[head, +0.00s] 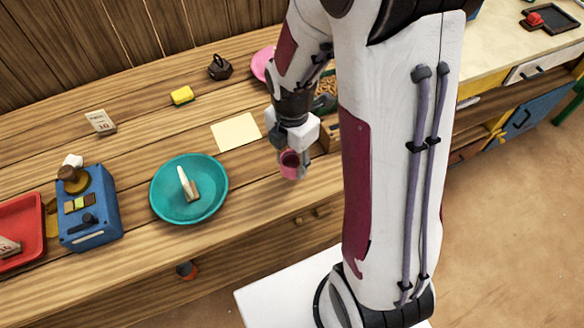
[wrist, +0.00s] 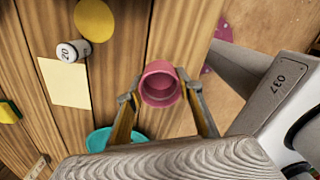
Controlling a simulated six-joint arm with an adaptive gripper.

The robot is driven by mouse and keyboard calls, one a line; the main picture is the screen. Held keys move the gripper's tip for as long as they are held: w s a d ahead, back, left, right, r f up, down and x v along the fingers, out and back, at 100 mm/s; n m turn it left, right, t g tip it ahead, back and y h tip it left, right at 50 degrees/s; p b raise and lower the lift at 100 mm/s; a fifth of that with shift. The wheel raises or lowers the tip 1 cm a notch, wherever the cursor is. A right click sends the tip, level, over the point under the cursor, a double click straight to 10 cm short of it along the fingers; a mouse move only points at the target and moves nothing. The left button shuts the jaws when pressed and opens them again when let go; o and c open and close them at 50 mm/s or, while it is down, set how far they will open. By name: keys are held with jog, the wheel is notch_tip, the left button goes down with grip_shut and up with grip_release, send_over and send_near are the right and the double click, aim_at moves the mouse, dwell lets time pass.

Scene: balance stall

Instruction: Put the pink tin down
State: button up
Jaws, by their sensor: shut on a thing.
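The pink tin (head: 290,165) is in my gripper (wrist: 160,92). In the wrist view the tin (wrist: 160,85) sits between the two fingertips, its open mouth facing the camera. My gripper is shut on it. In the head view the tin hangs near the front edge of the wooden counter (head: 130,265), right of the teal plate. It looks held above the counter, but the gap below it is hard to judge. The cream sheet (head: 236,132) lies flat on the counter, behind and left of the tin, with nothing on it.
The teal plate (head: 165,205) holds a small pale piece. A blue box device (head: 90,225) and a red tray (head: 15,215) stand at left. A yellow block (head: 182,95) and dark weight (head: 220,67) lie behind. A white cylinder marked 20 (wrist: 72,51) stands by the sheet.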

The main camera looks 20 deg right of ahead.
aim_at(290, 155)
dwell(0.3)
jog(key=shift+f, duration=1.9)
jog(key=shift+f, duration=0.15)
jog(key=o, duration=1.1)
jog(key=shift+r, duration=1)
jog(key=r, duration=0.3)
jog(key=shift+a+r, duration=0.1)
jog(key=shift+a, duration=0.15)
jog(key=shift+s+r, duration=0.1)
jog(key=shift+r, duration=1.2)
